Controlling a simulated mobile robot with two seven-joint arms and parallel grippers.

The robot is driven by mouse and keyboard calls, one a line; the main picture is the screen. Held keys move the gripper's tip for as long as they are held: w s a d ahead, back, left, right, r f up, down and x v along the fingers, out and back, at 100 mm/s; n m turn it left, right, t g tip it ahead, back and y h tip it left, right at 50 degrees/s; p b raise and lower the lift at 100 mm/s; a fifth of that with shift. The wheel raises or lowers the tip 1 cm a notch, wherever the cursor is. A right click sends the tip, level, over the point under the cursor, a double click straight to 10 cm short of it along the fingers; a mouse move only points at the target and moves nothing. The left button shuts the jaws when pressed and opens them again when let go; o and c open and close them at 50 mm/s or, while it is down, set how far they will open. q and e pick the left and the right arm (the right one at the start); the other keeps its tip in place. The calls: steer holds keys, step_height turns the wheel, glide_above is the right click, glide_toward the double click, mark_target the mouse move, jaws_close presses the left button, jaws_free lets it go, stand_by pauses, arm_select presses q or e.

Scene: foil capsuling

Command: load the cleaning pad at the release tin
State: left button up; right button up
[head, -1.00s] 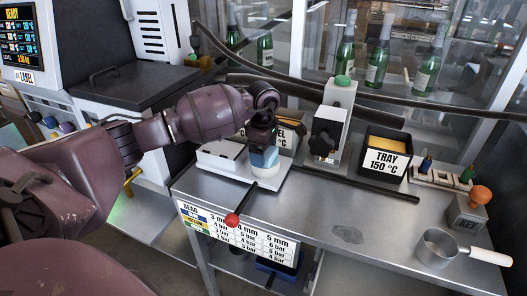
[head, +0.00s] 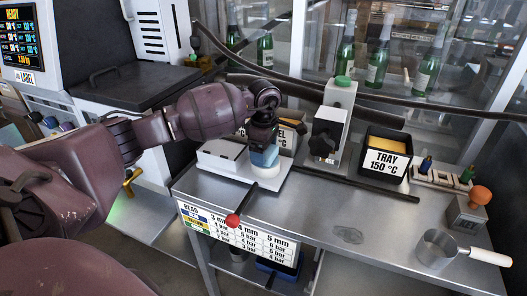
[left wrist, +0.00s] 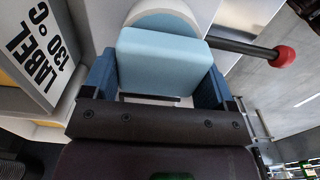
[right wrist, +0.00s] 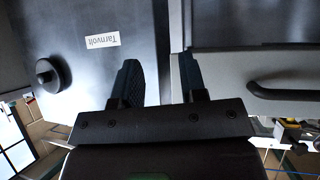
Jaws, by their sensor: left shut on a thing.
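The cleaning pad is a light blue block (head: 264,157), large in the left wrist view (left wrist: 165,60). My left gripper (head: 262,146) is shut on it, with a blue finger on each side of the block. The release tin, a low round pale tin (head: 267,171), is directly below the pad in the head view. Its curved rim (left wrist: 165,15) shows just past the pad in the left wrist view. Whether pad and tin touch is hard to tell. My right gripper (right wrist: 162,80) is open and empty in its wrist view, and is not seen in the head view.
A white plate (head: 228,160) with boxes lies around the tin on the steel bench (head: 310,212). A red-knobbed lever (head: 232,220) sticks out in front. To the right are the tray box (head: 386,162), a metal pan (head: 437,247) and an orange-knobbed block (head: 467,214). The bench's front middle is clear.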

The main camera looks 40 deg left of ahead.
arm_select(q)
steer(key=shift+r+p, duration=0.95)
steer(key=shift+r, duration=2.2)
arm_select(e)
steer(key=r, duration=0.3)
steer(key=shift+w+d, duration=0.15)
steer(key=shift+w, duration=0.25)
